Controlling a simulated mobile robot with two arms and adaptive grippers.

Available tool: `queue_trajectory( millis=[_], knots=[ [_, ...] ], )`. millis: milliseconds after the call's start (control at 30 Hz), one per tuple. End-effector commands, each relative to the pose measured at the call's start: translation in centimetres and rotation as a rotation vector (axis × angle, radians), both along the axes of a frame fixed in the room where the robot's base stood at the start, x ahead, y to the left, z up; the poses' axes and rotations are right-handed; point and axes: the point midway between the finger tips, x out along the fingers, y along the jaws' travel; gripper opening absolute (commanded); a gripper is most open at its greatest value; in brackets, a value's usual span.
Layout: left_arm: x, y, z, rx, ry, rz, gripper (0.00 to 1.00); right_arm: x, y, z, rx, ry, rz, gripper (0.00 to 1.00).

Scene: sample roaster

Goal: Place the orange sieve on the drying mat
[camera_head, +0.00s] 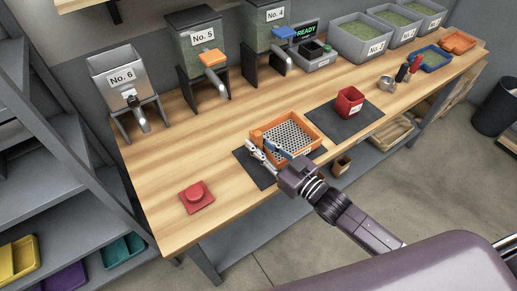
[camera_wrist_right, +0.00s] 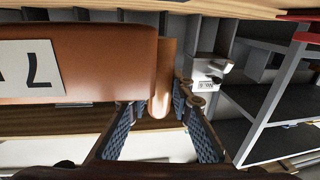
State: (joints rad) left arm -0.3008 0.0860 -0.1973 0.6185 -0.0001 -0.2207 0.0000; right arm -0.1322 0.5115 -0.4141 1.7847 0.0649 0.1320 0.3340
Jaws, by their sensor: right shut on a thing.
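The orange sieve (camera_head: 257,133), a square tray with a pale perforated bottom, is over the left dark mat (camera_head: 246,156) near the front edge of the bench. Mat shows at its left and front; I cannot tell whether the sieve rests on it or hangs just above. My right gripper (camera_head: 268,155) is at the sieve's front left side. In the right wrist view the fingers (camera_wrist_right: 160,118) are shut on an upright orange tab (camera_wrist_right: 163,80) beside the sieve's labelled wall (camera_wrist_right: 105,65). My left gripper is in neither view.
A red container (camera_head: 349,102) stands on a second dark mat (camera_head: 325,121) to the right. A red button (camera_head: 195,196) sits at the front left. Dispensers, including No. 6 (camera_head: 122,78), line the back. Bare wood lies left of the sieve.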

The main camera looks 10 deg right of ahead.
Motion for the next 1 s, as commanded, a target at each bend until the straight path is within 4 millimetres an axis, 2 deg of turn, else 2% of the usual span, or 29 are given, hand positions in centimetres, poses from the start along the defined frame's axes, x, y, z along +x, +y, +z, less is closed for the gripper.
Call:
queue_trajectory(
  millis=[100,200,600,633,767,1000],
  knots=[
    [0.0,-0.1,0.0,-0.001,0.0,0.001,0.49,0.1,0.0,-1.8,0.0,0.001,-0.001,0.0],
    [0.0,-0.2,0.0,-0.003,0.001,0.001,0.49,0.0,0.0,-2.6,0.001,0.0,0.0,0.0],
    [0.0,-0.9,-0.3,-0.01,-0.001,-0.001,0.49,0.0,0.0,-3.2,0.0,-0.001,0.0,0.0],
    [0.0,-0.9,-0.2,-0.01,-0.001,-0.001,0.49,0.0,0.0,-3.2,0.001,0.002,0.0,0.23],
    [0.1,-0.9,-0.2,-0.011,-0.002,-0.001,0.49,0.0,0.0,-3.1,0.001,0.002,0.0,0.38],
    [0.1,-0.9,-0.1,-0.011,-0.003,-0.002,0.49,0.0,0.0,-3.1,0.001,0.002,0.0,0.38]
  ],
)
